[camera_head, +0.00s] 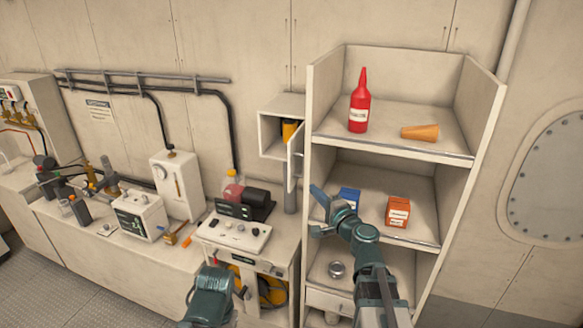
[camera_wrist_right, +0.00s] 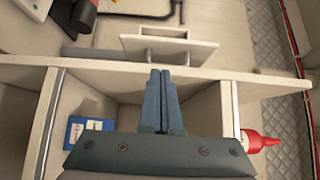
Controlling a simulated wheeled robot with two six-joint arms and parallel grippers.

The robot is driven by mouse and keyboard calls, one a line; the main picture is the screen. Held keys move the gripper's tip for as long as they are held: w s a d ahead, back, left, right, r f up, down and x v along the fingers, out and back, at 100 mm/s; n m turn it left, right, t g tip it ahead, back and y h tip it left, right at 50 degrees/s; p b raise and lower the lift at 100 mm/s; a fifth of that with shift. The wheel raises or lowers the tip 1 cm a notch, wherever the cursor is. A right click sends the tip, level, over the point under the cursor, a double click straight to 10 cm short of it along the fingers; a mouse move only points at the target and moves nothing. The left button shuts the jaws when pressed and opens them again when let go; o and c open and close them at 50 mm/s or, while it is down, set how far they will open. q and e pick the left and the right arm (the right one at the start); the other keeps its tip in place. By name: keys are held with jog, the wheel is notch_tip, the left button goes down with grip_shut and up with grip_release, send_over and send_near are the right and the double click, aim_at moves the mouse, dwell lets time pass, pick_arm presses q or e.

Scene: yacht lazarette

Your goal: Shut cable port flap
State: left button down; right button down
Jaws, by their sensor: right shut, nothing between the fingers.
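A small white box (camera_head: 272,132) is fixed to the wall left of the shelf unit, with a yellow item inside. Its hinged flap (camera_head: 295,160) stands open, swung out beside the shelf's side panel; I take this as the cable port flap. In the right wrist view a pale panel with two grey posts (camera_wrist_right: 168,48) shows beyond the shelf edge. My right gripper (camera_head: 316,191) is shut and empty, at the shelf unit's left side, below the flap and apart from it. It also shows in the wrist view (camera_wrist_right: 160,75). Only a left arm link shows; its gripper is out of frame.
A cluttered bench (camera_head: 175,262) runs left.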

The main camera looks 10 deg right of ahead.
aim_at(293, 170)
jog(key=shift+w, duration=0.15)
jog(key=x, duration=0.9)
jog(key=shift+w+a, duration=0.15)
jog(key=shift+w, duration=0.2)
jog(key=shift+a, duration=0.1)
